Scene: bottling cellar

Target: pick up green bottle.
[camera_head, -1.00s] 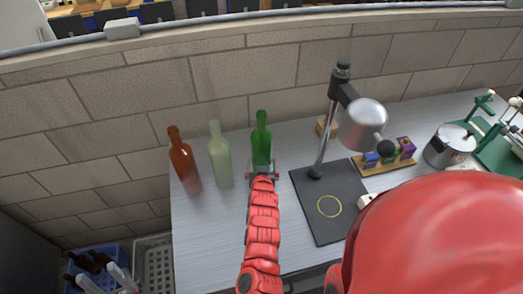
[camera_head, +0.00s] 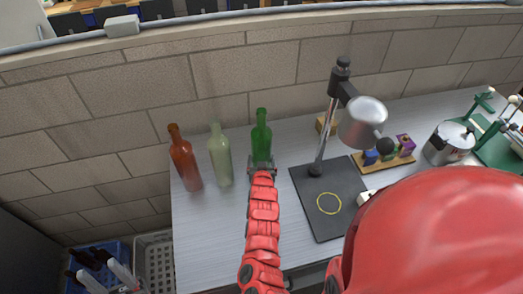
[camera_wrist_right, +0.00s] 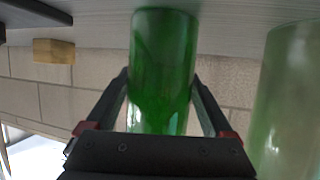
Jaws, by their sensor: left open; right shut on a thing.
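The green bottle (camera_head: 261,138) stands upright at the back of the grey table, at the right end of a row of bottles. A red arm reaches up the middle of the head view to it, and its gripper (camera_head: 262,166) is at the bottle's lower part. In the right wrist view the green bottle (camera_wrist_right: 163,65) fills the gap between the fingers of my right gripper (camera_wrist_right: 163,95), which is shut on it. That view is upside down, with the table at the top. I cannot make out a second gripper in the head view.
A pale green bottle (camera_head: 220,158) stands close left of the green one, then a brown bottle (camera_head: 184,162). The wall is behind.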

